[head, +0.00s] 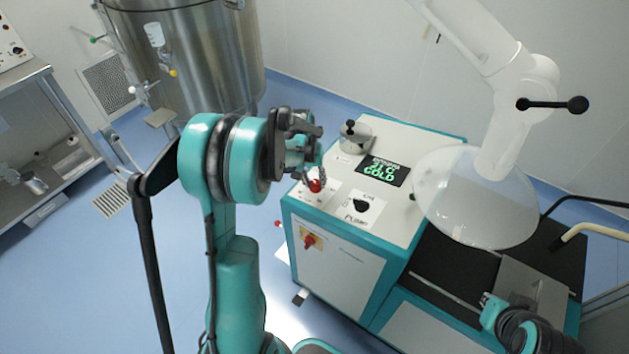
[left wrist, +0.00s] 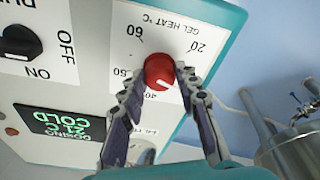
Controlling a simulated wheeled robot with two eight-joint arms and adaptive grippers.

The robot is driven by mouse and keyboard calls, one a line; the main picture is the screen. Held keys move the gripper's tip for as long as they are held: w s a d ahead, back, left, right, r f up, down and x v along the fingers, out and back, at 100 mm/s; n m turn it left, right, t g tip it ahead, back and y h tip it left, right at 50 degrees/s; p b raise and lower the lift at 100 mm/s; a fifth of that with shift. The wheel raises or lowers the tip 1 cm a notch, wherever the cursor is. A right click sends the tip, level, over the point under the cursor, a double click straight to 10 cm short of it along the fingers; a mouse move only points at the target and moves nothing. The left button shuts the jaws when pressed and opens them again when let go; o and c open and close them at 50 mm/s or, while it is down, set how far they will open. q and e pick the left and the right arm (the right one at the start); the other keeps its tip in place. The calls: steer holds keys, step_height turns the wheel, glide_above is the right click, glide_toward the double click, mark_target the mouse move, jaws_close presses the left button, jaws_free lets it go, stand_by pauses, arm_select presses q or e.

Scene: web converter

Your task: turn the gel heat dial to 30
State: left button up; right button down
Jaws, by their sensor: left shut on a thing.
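The gel heat dial is a red round knob (left wrist: 158,72) on a white panel in the left wrist view, where the lettering appears upside down. Its scale shows 20, 60, 50 and 40; the 30 mark is hidden, seemingly by a finger. A pale pointer mark on the knob faces the 40 side. My left gripper (left wrist: 160,82) is shut on the knob, one finger on each side. In the head view the red dial (head: 315,185) shows just below my left gripper (head: 313,165), partly covered by it.
A display (head: 383,172) reads 21 °C and COLD. A black pump switch (head: 361,205) sits beside the dial, and a red-and-yellow switch (head: 309,240) is on the front. A clear round shield (head: 476,200) stands to the right, a steel tank (head: 190,60) behind left.

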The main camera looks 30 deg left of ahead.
arm_select(q)
steer(key=shift+m, duration=0.4)
steer(key=o, duration=1.2)
steer(key=shift+c, duration=0.2)
step_height(320, 180, up, 12)
steer(key=s+a, duration=0.1)
steer(key=shift+s+a, duration=0.15)
steer(key=shift+s, duration=0.2)
steer(key=shift+f, duration=0.1)
